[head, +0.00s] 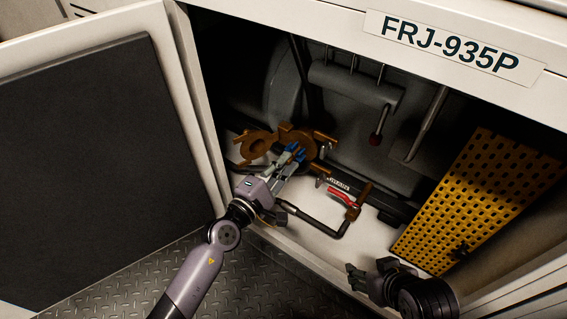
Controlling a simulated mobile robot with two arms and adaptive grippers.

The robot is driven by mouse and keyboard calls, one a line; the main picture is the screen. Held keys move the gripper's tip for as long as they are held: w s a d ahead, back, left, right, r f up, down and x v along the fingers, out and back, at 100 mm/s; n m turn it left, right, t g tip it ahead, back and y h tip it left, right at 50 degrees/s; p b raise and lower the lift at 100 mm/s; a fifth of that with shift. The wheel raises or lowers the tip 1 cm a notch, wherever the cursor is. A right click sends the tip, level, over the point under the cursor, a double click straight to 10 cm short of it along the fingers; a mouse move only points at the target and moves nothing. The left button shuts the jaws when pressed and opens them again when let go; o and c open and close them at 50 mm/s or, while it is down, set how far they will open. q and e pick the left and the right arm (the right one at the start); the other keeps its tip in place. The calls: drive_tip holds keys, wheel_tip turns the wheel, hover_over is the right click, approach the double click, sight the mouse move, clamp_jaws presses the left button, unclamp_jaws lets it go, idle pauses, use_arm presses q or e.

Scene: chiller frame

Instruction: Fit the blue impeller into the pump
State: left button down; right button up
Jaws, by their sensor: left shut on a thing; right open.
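The blue impeller (298,153) is at the tips of my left gripper (292,162), which is shut on it. My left arm reaches into the open cabinet from the front. The impeller is right at the bronze pump body (305,138), and the fingers hide part of both. I cannot tell whether the impeller is inside the pump or just in front of it. A round bronze part (254,145), perhaps the pump cover, stands open to the left of the body. My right gripper (358,278) is open and empty at the lower right, near the cabinet's front edge.
A dark pipe with a red-handled valve (341,198) runs low, right of my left gripper. A yellow perforated panel (475,195) leans at the right. The cabinet door (85,160) is swung open at the left. Dark tanks and pipes fill the back.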

sight(293, 155)
drive_tip(key=shift+s+d+f, duration=0.15)
drive_tip(key=shift+s+d, duration=0.05)
drive_tip(key=shift+s, duration=0.2)
idle(0.8)
use_arm(q)
drive_tip(key=shift+x, duration=1.2)
use_arm(e)
drive_tip(key=shift+s+g, duration=0.1)
drive_tip(key=shift+g, duration=0.2)
use_arm(q)
drive_tip(key=shift+x, duration=0.9)
use_arm(e)
drive_tip(key=shift+w, duration=0.2)
use_arm(q)
drive_tip(key=c, duration=1.5)
unclamp_jaws()
use_arm(e)
drive_tip(key=shift+w+a, duration=0.1)
use_arm(q)
drive_tip(key=shift+a, duration=0.1)
drive_tip(key=v, duration=1.2)
drive_tip(key=shift+f, duration=0.1)
